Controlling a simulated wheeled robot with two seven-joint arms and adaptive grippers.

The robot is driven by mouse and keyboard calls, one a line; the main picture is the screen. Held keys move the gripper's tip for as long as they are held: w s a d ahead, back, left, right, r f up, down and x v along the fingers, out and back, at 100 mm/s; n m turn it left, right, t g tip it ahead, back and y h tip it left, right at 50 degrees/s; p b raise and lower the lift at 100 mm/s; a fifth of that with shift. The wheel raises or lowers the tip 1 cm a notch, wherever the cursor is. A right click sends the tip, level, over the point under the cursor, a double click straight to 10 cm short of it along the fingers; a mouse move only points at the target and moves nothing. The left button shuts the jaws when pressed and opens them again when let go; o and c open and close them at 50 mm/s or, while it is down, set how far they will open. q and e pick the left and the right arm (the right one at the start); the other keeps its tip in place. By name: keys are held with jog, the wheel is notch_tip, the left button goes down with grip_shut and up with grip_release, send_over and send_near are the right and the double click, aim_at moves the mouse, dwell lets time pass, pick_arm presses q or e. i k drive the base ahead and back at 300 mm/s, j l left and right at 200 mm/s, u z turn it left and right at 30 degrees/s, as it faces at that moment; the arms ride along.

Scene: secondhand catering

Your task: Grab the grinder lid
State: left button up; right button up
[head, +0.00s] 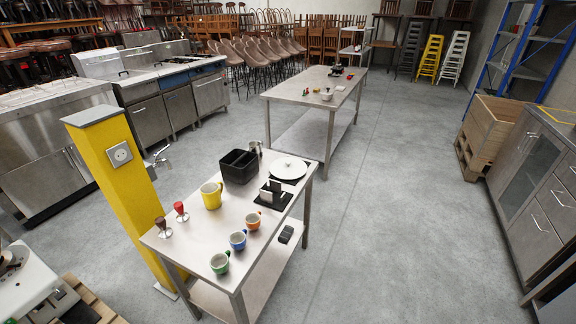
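I cannot pick out a grinder lid with certainty. A dark object, too small to make out, stands on the far steel table (290,88) with small red and green items and a pale bowl (326,94). Neither of my grippers shows in the head view.
The near table holds a black divided bin (238,167), yellow jug (211,195), black-and-white holder (273,195) and several coloured cups (238,240). A yellow post (122,185) stands left of it. Open floor (400,200) lies right, before the cabinets (540,190) and wooden crate (482,130).

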aim_at(284, 168)
jog(key=i+l+u, duration=0.2)
jog(key=l, duration=0.4)
jog(key=i+l+u, duration=0.15)
jog(key=l, duration=0.4)
jog(key=i+l+u, duration=0.2)
jog(key=l, duration=0.45)
jog(key=l+u, duration=0.2)
jog(key=l, duration=0.4)
